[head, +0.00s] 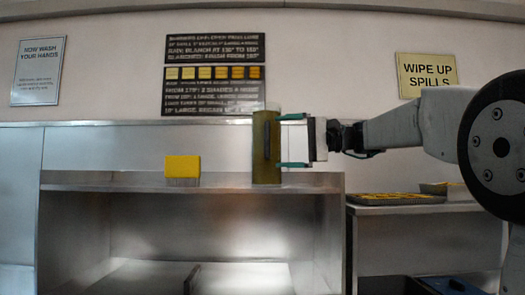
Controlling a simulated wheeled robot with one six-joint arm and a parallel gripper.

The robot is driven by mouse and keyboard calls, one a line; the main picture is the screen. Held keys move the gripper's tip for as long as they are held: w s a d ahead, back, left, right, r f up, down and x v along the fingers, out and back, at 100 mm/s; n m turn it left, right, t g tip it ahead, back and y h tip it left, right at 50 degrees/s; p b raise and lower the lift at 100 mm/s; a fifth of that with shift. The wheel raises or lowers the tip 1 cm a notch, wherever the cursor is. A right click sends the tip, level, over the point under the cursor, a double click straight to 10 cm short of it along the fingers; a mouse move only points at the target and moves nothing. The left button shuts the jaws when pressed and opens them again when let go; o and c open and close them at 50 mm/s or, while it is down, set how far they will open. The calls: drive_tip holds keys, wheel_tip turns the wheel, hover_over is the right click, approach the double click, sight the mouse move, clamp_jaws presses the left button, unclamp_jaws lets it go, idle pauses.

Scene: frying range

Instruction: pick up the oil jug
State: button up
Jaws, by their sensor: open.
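The oil jug (260,160) is a tall, upright, olive-yellow cylinder with a dark vertical strip on its front. It stands on the steel ledge (225,182) near the centre of the head view. My gripper (281,141) reaches in from the right with its two teal fingers spread, one above the other. The fingertips are at the right side of the jug. I cannot tell whether they touch it or are in front of it or behind it.
A yellow block (182,166) with a grey lower edge sits on the ledge left of the jug. A tray of yellow pieces (395,199) lies on the lower counter at right. Signs hang on the back wall. The ledge between block and jug is clear.

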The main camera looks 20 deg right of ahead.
sight(259, 139)
drive_tip(key=x, duration=0.7)
drive_tip(key=shift+w+r, duration=0.35)
drive_tip(key=shift+c, duration=0.3)
drive_tip(key=shift+a+r, duration=0.1)
drive_tip(key=c, duration=1.3)
drive_tip(key=shift+c, duration=0.2)
